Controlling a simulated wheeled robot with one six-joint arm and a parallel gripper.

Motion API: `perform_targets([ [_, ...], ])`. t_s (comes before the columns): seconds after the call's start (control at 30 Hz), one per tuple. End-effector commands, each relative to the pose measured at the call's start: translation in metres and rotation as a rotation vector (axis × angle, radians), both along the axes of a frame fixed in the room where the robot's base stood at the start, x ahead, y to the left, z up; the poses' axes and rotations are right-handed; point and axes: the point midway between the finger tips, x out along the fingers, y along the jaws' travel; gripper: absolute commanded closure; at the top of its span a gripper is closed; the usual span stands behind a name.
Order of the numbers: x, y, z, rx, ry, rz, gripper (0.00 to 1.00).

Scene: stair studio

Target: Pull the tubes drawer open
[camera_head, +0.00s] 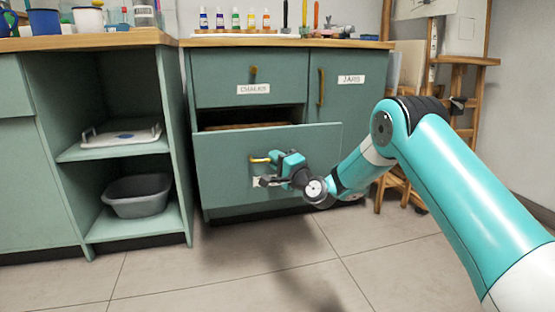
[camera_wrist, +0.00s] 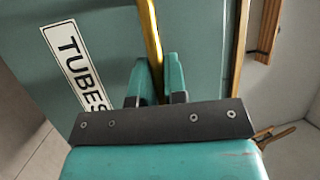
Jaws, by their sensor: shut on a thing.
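The tubes drawer (camera_head: 225,155) is the lower green drawer of the cabinet. It stands partly pulled out, with a dark gap above its front. Its brass handle (camera_head: 260,160) is gripped by my gripper (camera_head: 272,172), which is shut on it. In the wrist view the handle (camera_wrist: 150,35) runs between the two teal fingers (camera_wrist: 157,80). The white label reading TUBES (camera_wrist: 77,65) is clear beside the handle there. In the head view my gripper mostly covers this label.
The chalks drawer (camera_head: 222,80) above is shut, and the jars door (camera_head: 337,100) at the right is shut. An open shelf at the left holds a tray (camera_head: 120,133) and a grey basin (camera_head: 138,195). A wooden easel (camera_head: 455,85) stands at the right. The tiled floor (camera_head: 240,270) in front is clear.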

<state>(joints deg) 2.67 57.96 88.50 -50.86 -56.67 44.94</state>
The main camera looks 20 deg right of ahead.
Motion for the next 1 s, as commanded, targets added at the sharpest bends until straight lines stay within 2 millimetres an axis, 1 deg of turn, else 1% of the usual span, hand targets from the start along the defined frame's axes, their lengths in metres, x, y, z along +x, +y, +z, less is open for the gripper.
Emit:
perform_targets([
  [0.03, 0.001, -0.003, 0.0, -0.002, -0.001, -0.006, 1.0],
  [0.3, 0.0, -0.004, 0.0, -0.002, 0.0, -0.007, 1.0],
  [0.33, 0.0, -0.004, 0.0, -0.002, 0.0, -0.007, 0.83],
  [0.37, 0.0, -0.004, 0.0, -0.002, 0.0, -0.007, 0.76],
  [0.4, 0.0, -0.004, 0.0, -0.002, 0.0, -0.006, 0.67],
  [0.43, 0.0, -0.004, 0.0, -0.002, 0.0, -0.006, 0.64],
  [0.77, -0.002, -0.004, -0.001, 0.0, 0.002, -0.002, 0.64],
  [0.87, -0.01, -0.007, -0.003, 0.0, 0.004, -0.002, 0.64],
  [1.0, -0.031, -0.017, -0.008, 0.002, 0.006, -0.006, 0.64],
])
